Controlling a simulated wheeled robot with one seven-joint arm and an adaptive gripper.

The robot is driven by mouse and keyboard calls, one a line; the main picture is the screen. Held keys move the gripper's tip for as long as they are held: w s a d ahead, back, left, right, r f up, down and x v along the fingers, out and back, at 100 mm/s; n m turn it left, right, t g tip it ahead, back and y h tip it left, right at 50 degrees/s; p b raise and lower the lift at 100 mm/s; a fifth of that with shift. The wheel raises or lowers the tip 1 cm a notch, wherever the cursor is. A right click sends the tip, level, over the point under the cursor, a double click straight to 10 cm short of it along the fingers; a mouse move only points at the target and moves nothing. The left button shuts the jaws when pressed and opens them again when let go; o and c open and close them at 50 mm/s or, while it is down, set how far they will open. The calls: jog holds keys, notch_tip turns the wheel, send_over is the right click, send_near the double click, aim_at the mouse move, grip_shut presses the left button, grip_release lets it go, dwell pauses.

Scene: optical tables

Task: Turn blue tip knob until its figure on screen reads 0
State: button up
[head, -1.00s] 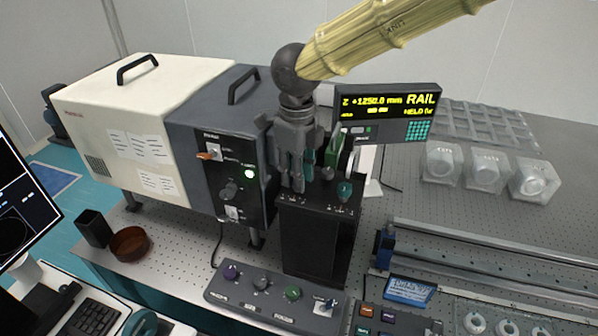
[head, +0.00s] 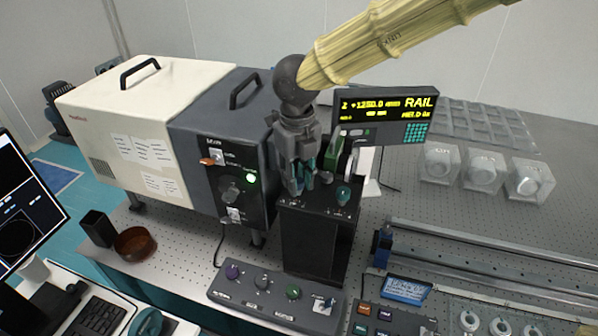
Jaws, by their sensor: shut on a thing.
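My gripper (head: 304,186) points down at the top of a black upright box (head: 312,237) on the optical table. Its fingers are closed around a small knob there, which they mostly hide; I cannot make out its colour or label. A teal-blue knob (head: 343,195) stands uncovered on the same top, just right of my fingers. A rail display (head: 387,110) behind shows yellow text with Z +1250.0 and RAIL. A monitor (head: 18,215) at the left edge is cut off, and no figure on it is readable.
A grey control box (head: 277,300) with purple, grey and green knobs lies in front. A large white and dark grey cabinet (head: 150,120) stands close left of my gripper. Clear blocks (head: 483,172) and a long rail (head: 480,255) lie right.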

jog(key=m, duration=0.2)
jog(key=m+p, duration=0.1)
jog(key=m, duration=0.1)
jog(key=shift+w+r+m, duration=0.1)
jog(key=shift+r+m, duration=0.1)
jog(key=shift+m, duration=0.2)
jog(key=m, duration=1)
jog(key=shift+m, duration=0.4)
jog(key=m+b, duration=0.1)
jog(key=m, duration=0.3)
jog(key=shift+m, duration=0.3)
jog(key=o, duration=1.1)
jog(key=shift+d+f, duration=0.1)
jog(key=shift+d, duration=0.05)
jog(key=shift+c, duration=0.2)
